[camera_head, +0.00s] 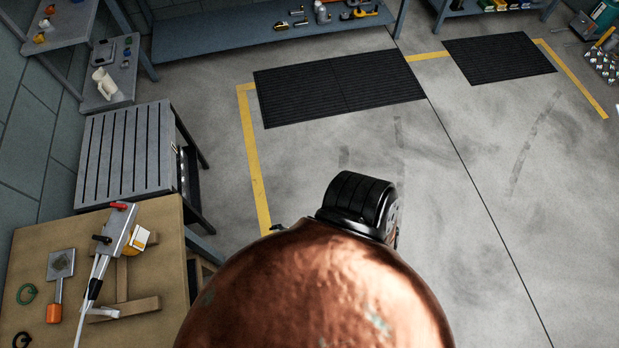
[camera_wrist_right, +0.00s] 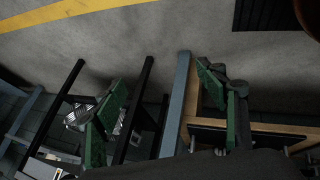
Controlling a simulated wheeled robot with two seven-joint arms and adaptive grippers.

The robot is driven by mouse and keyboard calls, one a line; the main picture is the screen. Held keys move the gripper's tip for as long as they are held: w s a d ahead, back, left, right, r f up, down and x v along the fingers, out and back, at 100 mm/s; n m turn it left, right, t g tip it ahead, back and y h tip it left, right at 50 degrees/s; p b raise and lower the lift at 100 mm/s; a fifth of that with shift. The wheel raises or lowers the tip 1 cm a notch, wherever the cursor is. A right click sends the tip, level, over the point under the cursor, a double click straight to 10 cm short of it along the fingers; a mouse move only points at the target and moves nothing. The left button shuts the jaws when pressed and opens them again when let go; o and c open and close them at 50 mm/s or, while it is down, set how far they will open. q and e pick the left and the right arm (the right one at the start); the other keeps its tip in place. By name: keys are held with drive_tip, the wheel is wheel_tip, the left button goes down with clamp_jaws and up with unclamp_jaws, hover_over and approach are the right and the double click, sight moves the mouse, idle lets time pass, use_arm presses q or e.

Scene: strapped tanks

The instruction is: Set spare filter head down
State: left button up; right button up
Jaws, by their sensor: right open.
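I cannot pick out the spare filter head with certainty. On the brown workbench (camera_head: 60,262) at the lower left of the head view lies a grey block with red and black knobs (camera_head: 120,226) and pale hoses. A white and yellow part (camera_head: 138,240) sits beside it. My right gripper (camera_wrist_right: 162,100) shows in the right wrist view, its green-padded fingers wide apart with nothing held between them. A silvery object (camera_wrist_right: 76,118) shows past its left finger, too dark to name. My left gripper is in neither view.
A large copper dome (camera_head: 315,290) fills the bottom middle, hiding the floor behind it. A slatted grey table (camera_head: 125,155) stands behind the workbench. Shelves line the left and back walls. Black mats (camera_head: 340,85) lie on open floor to the right.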

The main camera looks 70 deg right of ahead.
drive_tip(key=s+d+f+m+g, duration=0.1)
drive_tip(key=s+f, duration=0.3)
drive_tip(key=s, duration=0.5)
drive_tip(key=s+d+f+m+g, duration=0.1)
drive_tip(key=s+f+m+g, duration=0.2)
drive_tip(key=s, duration=0.7)
drive_tip(key=s+d+f+m+g, duration=0.1)
drive_tip(key=s+f, duration=0.3)
drive_tip(key=s, duration=0.6)
drive_tip(key=shift+f+m+g+h, duration=0.35)
drive_tip(key=shift+m+g, duration=0.25)
drive_tip(key=shift+m, duration=0.2)
drive_tip(key=shift+s, duration=0.1)
